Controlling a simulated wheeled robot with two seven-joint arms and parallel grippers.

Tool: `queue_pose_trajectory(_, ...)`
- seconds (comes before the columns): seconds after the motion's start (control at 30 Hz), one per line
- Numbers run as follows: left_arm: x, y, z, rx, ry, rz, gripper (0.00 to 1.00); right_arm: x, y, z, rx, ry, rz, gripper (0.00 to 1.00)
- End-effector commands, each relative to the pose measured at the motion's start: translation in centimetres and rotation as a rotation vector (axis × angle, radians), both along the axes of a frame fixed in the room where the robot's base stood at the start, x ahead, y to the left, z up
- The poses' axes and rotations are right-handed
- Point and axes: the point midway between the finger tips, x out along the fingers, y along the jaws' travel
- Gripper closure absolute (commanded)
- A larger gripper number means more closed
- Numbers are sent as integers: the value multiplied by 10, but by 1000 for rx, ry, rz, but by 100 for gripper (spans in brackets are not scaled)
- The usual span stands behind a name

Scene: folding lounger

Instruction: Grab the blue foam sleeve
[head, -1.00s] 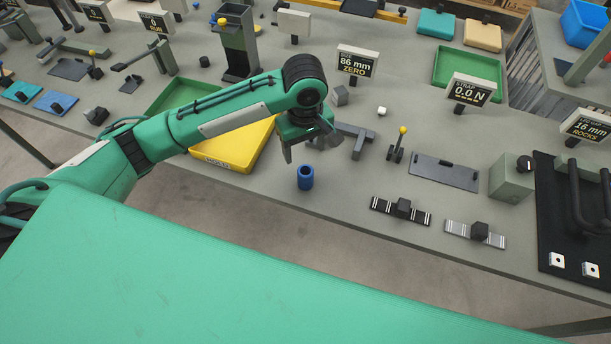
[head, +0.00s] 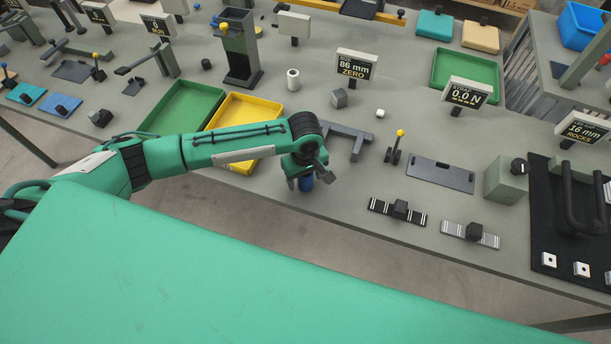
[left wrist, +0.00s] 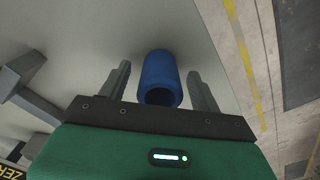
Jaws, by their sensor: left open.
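The blue foam sleeve (head: 306,183) stands on the grey bench near its front edge. It is a short hollow cylinder, partly hidden by my left gripper (head: 305,182) in the head view. In the left wrist view the sleeve (left wrist: 160,78) lies between the two open fingers of my left gripper (left wrist: 160,88), with a gap visible on each side. The fingers are around the sleeve and do not appear to touch it. My right gripper is in neither view.
A yellow tray (head: 236,164) and a green tray (head: 150,127) lie left of the sleeve. A dark grey bracket (head: 352,135) is just behind my gripper. Two striped strips, one black (head: 381,206) and one grey (head: 487,240), lie to the right. The bench's front edge is close.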

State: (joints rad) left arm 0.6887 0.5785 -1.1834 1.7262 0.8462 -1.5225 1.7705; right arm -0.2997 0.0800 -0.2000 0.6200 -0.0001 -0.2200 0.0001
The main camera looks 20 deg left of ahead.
Motion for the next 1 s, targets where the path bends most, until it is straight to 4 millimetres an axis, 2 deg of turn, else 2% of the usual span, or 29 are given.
queue_pose_trajectory(0.23,0,0,-1,-1,-1,-1,37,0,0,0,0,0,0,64)
queue_pose_trajectory(0.47,0,0,-1,-1,-1,-1,83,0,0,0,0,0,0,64)
queue_pose_trajectory(0.8,0,0,1,-1,-1,0,83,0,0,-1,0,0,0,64)
queue_pose_trajectory(1.0,1,-1,19,-3,-3,-1,83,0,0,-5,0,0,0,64)
